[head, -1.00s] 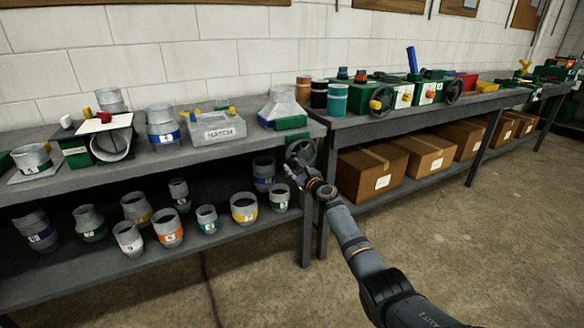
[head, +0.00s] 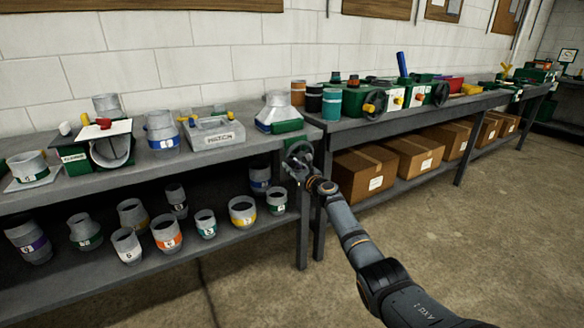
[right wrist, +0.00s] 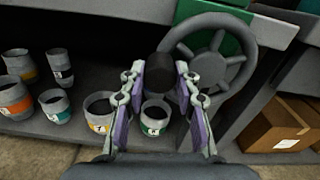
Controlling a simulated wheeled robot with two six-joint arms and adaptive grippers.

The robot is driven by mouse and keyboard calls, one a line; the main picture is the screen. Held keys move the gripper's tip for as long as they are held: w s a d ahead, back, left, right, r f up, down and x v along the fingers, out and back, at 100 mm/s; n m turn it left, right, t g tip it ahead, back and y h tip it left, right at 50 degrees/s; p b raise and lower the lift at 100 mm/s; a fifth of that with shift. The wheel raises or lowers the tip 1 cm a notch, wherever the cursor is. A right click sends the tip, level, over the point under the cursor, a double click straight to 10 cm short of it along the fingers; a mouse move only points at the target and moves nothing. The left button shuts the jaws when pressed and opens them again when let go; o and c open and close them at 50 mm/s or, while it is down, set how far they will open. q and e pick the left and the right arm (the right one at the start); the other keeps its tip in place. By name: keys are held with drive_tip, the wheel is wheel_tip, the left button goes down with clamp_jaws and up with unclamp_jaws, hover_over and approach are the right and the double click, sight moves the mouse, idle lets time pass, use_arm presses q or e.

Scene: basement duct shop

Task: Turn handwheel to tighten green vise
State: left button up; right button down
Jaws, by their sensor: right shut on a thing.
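The green vise (head: 287,127) sits at the right end of the left bench, with a grey sheet-metal fitting (head: 278,106) at its jaws. Its dark handwheel (head: 299,148) hangs at the bench's front edge below it. In the right wrist view the handwheel (right wrist: 236,60) shows its rim and spokes, with green vise parts (right wrist: 212,35) behind. My right gripper (head: 301,170) is at the handwheel's lower left. My left gripper is not in view.
Several banded duct fittings (head: 168,233) stand on the lower shelf left of the wheel. A grey box marked HATCH (head: 213,133) sits on the bench top. Cardboard boxes (head: 364,170) fill the right bench's shelf. The floor in front (head: 480,230) is clear.

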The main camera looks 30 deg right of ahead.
drive_tip(key=c, duration=1)
unclamp_jaws()
drive_tip(key=shift+s+f, duration=0.1)
drive_tip(key=shift+s, duration=0.3)
drive_tip(key=s, duration=1.1)
drive_tip(key=shift+s+d, duration=0.1)
drive_tip(key=shift+d, duration=0.05)
